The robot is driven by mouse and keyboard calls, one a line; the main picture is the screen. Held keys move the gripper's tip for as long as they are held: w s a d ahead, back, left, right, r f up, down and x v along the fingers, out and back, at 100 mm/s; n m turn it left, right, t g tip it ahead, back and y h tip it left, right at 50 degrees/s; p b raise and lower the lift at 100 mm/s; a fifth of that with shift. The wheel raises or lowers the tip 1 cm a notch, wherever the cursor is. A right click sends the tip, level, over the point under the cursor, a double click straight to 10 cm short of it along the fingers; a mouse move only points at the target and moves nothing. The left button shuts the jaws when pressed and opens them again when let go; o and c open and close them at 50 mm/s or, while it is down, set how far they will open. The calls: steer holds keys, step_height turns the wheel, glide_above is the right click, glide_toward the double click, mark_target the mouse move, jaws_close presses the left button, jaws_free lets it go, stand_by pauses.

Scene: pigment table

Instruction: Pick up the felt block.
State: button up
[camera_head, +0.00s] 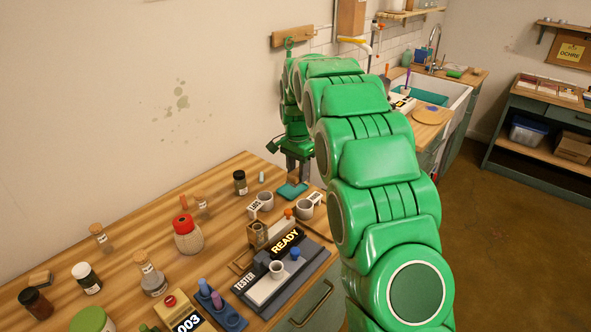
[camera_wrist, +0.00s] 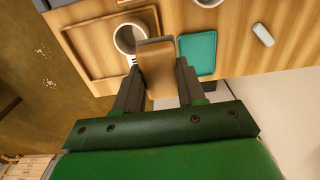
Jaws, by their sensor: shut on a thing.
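A tan-brown block, which looks like the felt block (camera_wrist: 155,68), sits between the two dark fingers of my gripper (camera_wrist: 157,88) in the wrist view. The fingers are closed on its sides. In the head view, my gripper (camera_head: 297,166) points down at the far end of the table, with the block (camera_head: 293,178) small below it. A teal mat (camera_wrist: 197,67) lies beside the block in the wrist view; it also shows under the gripper in the head view (camera_head: 290,193). I cannot tell whether the block is clear of the table.
A small pale piece (camera_wrist: 263,35) lies beyond the mat. The tester (camera_head: 256,299), a red-capped jar (camera_head: 188,238) and a dark jar (camera_head: 240,184) stand on the table.

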steer(key=shift+s+d+r, duration=0.1)
steer(key=shift+s+r, duration=0.3)
steer(key=shift+s, duration=0.5)
steer(key=shift+s+d+r, duration=0.1)
steer(key=shift+s+r, duration=0.35)
steer(key=shift+s, duration=0.4)
steer(key=shift+s+d+r, duration=0.1)
steer(key=shift+s+r, duration=0.3)
steer(key=shift+s, duration=0.5)
